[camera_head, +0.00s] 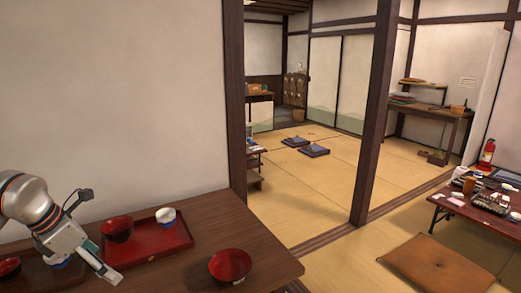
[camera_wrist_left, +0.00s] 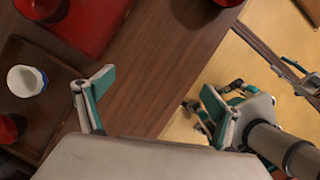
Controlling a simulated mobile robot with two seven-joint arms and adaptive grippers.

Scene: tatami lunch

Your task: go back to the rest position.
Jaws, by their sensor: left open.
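My left gripper (camera_head: 108,276) is open over the left part of the brown wooden table (camera_head: 210,215) in the head view. It points down and to the right, near the front edge of the red tray. In the left wrist view its two teal-edged fingers (camera_wrist_left: 152,106) stand wide apart with nothing between them. Below them are bare tabletop and the floor beyond the table edge. At the right edge of the left wrist view, what looks like my right gripper (camera_wrist_left: 297,74) shows small and partly cut off. I cannot tell its opening.
A red tray (camera_head: 176,247) carries a dark red bowl (camera_head: 117,229) and a white-and-blue cup (camera_head: 166,216). A red bowl (camera_head: 229,265) stands right of it. A dark brown tray (camera_wrist_left: 18,55) holds another white-and-blue cup (camera_wrist_left: 26,81) close by.

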